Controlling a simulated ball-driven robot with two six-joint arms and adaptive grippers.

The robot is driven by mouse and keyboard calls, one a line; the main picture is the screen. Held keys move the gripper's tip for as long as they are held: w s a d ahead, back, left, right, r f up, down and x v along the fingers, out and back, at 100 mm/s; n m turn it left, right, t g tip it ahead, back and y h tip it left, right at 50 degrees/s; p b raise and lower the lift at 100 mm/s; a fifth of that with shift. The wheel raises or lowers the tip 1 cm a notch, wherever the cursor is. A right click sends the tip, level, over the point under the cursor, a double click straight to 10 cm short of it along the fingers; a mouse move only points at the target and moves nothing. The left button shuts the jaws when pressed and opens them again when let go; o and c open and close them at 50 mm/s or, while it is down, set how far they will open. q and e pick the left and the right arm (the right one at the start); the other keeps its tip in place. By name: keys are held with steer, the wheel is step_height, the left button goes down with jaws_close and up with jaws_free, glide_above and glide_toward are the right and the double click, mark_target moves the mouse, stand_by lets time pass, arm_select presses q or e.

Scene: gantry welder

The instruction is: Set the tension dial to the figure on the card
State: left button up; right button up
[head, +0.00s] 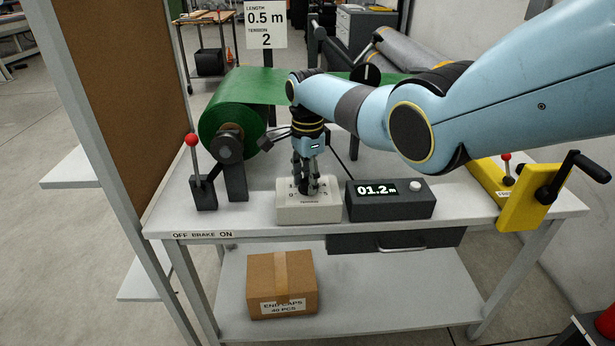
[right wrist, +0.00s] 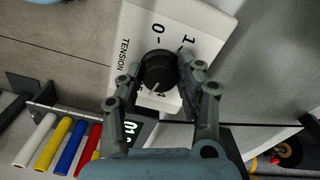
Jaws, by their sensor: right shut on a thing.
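The card (head: 266,25) at the back reads length 0.5 m and tension 2. The tension dial is a round black knob (right wrist: 160,72) on a pale box (head: 308,213) at the table's front. My right gripper (head: 306,187) points down from above and is shut on the knob, fingers on both sides. My left gripper is not in view.
A dark counter (head: 391,200) reading 01.2 m stands just right of the box. A red-knobbed brake lever (head: 193,160) and green roll (head: 235,112) stand left. A yellow cranked unit (head: 528,200) is at the right. A cardboard box (head: 282,285) sits on the lower shelf.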

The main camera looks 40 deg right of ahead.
steer(key=n+p, duration=0.1)
steer(key=n, duration=0.4)
steer(key=n+p, duration=0.1)
steer(key=n, duration=0.5)
steer(key=shift+n, duration=0.4)
steer(key=n, duration=0.6)
steer(key=shift+p, duration=0.3)
steer(key=n, duration=0.6)
steer(key=shift+d+n, duration=0.1)
steer(key=shift+n, duration=0.2)
steer(key=o, duration=1.1)
steer(key=shift+o, duration=0.2)
